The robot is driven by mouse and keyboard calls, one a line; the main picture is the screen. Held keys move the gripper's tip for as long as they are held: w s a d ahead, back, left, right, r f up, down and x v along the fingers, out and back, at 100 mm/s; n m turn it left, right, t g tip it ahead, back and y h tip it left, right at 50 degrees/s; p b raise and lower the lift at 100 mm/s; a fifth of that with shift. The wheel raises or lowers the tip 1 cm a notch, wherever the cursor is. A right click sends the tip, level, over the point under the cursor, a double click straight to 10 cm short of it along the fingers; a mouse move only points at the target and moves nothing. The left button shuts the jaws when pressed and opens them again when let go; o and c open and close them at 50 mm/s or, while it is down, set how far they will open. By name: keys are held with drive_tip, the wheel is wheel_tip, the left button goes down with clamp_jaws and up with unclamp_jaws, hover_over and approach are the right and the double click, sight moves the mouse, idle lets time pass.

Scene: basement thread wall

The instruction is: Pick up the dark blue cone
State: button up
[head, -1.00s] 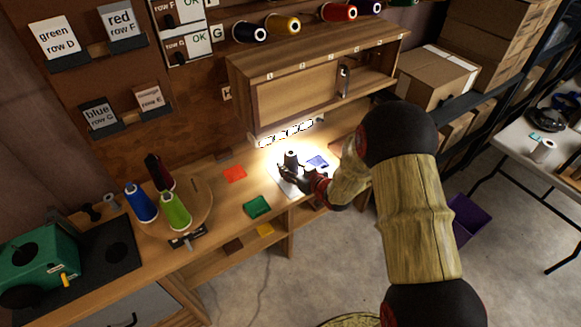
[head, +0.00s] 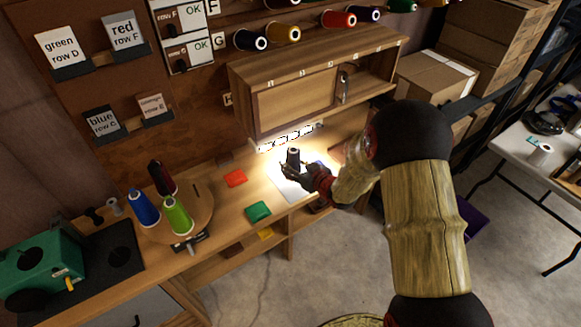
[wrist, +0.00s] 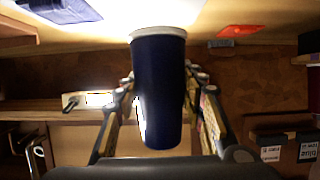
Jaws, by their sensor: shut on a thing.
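The dark blue cone (head: 293,157) is upright over the lit white sheet (head: 284,183) on the wooden bench. In the wrist view the dark blue cone (wrist: 160,90) fills the middle, with its pale rim toward the top of the picture. My gripper (head: 298,170) is shut on the cone, with one finger on each side of it; the gripper also shows in the wrist view (wrist: 162,100). A small gap between the cone and the sheet is hard to judge.
A round wooden stand (head: 203,211) holds blue, green and dark red cones at left. Red (head: 235,178) and green (head: 258,211) cards lie on the bench. A wooden cabinet (head: 295,95) overhangs behind the cone. A green machine (head: 40,270) stands at far left.

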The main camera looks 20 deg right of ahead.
drive_tip(key=s+r, duration=0.1)
drive_tip(key=s+d+r+p, duration=0.1)
drive_tip(key=r, duration=0.1)
drive_tip(key=d+r, duration=0.1)
drive_tip(key=shift+s+d+r+p, duration=0.15)
drive_tip(key=shift+s+r+p, duration=0.15)
drive_tip(key=shift+s, duration=0.1)
drive_tip(key=p, duration=0.3)
approach(300, 158)
drive_tip(key=shift+s+d+r, duration=0.15)
drive_tip(key=shift+d+r, duration=0.1)
drive_tip(key=shift+d, duration=0.4)
drive_tip(key=shift+s+d+r, duration=0.1)
drive_tip(key=shift+d+r, duration=0.15)
drive_tip(key=shift+d, duration=0.4)
drive_tip(key=shift+a+f, duration=0.1)
